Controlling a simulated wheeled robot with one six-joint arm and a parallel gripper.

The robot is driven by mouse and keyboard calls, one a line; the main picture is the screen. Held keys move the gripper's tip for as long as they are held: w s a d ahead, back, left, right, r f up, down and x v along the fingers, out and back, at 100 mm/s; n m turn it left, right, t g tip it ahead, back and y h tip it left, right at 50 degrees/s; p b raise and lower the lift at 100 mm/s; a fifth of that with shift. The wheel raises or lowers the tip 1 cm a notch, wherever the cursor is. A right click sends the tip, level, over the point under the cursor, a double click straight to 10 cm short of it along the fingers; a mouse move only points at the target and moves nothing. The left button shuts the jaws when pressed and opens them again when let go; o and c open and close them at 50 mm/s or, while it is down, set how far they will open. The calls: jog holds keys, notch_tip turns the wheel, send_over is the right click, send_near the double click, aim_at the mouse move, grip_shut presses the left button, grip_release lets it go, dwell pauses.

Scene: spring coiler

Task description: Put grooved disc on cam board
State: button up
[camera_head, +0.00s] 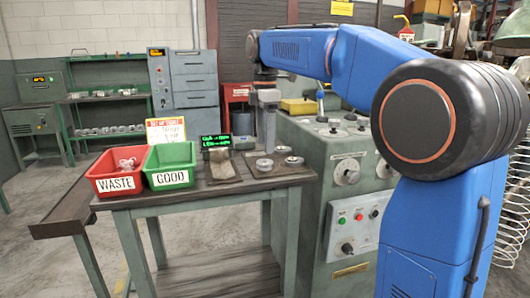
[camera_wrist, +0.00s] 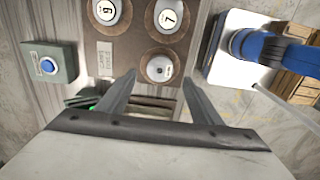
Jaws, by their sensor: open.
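The brown cam board (camera_wrist: 128,40) fills the upper middle of the wrist view and lies on the bench top in the head view. Several round seats on it hold discs. A disc marked 9 (camera_wrist: 106,12) and one marked 7 (camera_wrist: 168,18) are in the upper seats. A pale metal disc (camera_wrist: 160,68) with a central hub is in the seat nearest my gripper. I cannot tell which disc is grooved. My gripper (camera_wrist: 159,78) is open and empty, its fingers spread around the view of this pale disc; contact is not visible.
Red WASTE bin (camera_head: 116,172) and green GOOD bin (camera_head: 169,166) stand left on the bench. A small lit display (camera_head: 215,142) stands behind the board. The grey machine (camera_head: 340,190) stands close on the right. A blue-button box (camera_wrist: 50,65) lies left of the board.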

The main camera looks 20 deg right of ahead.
aim_at(267, 162)
notch_tip(267, 162, up, 7)
jog(key=shift+f, duration=0.2)
jog(key=shift+s, duration=0.1)
jog(key=s+d+f+m+t, duration=0.2)
jog(key=s+f+m, duration=0.7)
jog(key=s+f, duration=0.6)
jog(key=s+d+f+m+t, duration=0.2)
jog(key=s+d+f+m, duration=0.3)
jog(key=s+f+m, duration=0.4)
jog(key=s+f, duration=0.7)
jog(key=s, duration=0.2)
jog(key=shift+s+t, duration=0.15)
jog(key=shift+t, duration=0.25)
